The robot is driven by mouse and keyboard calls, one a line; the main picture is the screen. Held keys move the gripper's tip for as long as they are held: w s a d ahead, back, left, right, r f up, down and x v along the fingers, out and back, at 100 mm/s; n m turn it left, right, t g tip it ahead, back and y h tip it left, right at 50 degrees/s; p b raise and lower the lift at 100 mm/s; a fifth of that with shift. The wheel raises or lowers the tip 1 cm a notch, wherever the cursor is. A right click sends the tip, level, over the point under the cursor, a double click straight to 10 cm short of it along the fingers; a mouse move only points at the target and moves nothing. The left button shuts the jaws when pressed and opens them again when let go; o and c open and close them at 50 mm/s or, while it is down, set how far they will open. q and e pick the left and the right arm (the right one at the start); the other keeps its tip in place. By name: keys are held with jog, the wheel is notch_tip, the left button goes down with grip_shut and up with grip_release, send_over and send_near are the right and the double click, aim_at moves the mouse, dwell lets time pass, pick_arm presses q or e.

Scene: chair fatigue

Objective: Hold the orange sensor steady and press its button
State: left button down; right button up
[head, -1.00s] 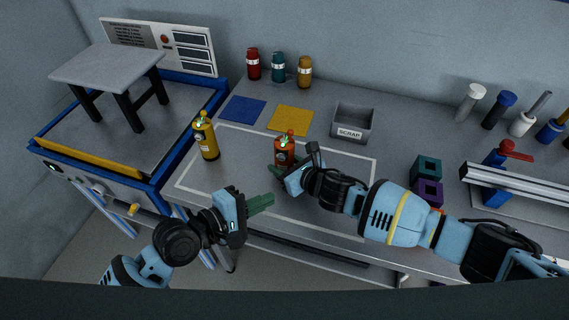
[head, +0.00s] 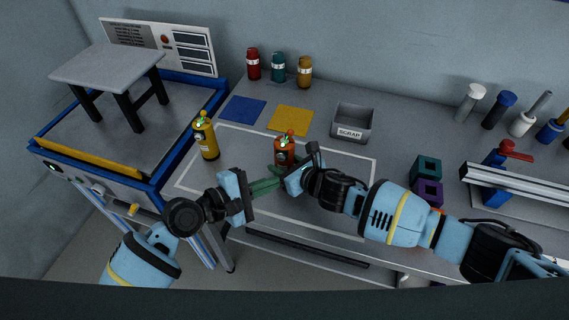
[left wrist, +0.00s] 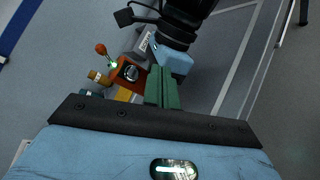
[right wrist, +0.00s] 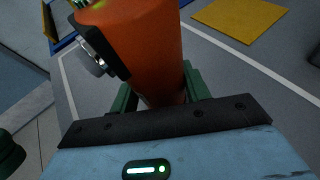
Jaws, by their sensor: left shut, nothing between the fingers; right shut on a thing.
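The orange sensor (head: 285,151) stands upright on the bench, with an orange knob on top. My right gripper (head: 284,170) is shut around its lower body; the right wrist view shows the orange body (right wrist: 145,40) between green fingers. A round silver button (right wrist: 92,56) on a dark plate faces left there. My left gripper (head: 272,185) is shut and empty, just in front and left of the sensor, near the right gripper. In the left wrist view its green fingers (left wrist: 163,90) lie beside the sensor (left wrist: 124,76), whose button (left wrist: 131,73) shows. I see no clear contact.
A yellow sensor (head: 206,140) stands to the left. Blue (head: 242,108) and yellow (head: 289,120) mats and a scrap bin (head: 352,123) lie behind. Several bottles stand at the wall. Teal (head: 427,168) and purple blocks are at right. The outlined bench area is otherwise mostly clear.

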pick_arm(q)
jog(key=shift+w+d, duration=0.25)
jog(key=shift+w, duration=0.85)
jog(key=shift+w+d, duration=0.25)
jog(key=shift+w, duration=0.8)
jog(key=shift+w, duration=0.1)
dwell(0.3)
jog(key=shift+w+d, duration=0.1)
jog(key=shift+w, duration=0.25)
jog(key=shift+s, duration=0.45)
dwell(0.4)
jog(key=shift+s+a, duration=0.25)
jog(key=shift+s, duration=0.7)
jog(key=shift+s+a, duration=0.25)
jog(key=shift+s, duration=0.75)
jog(key=shift+s+a, duration=0.25)
jog(key=shift+s, duration=0.7)
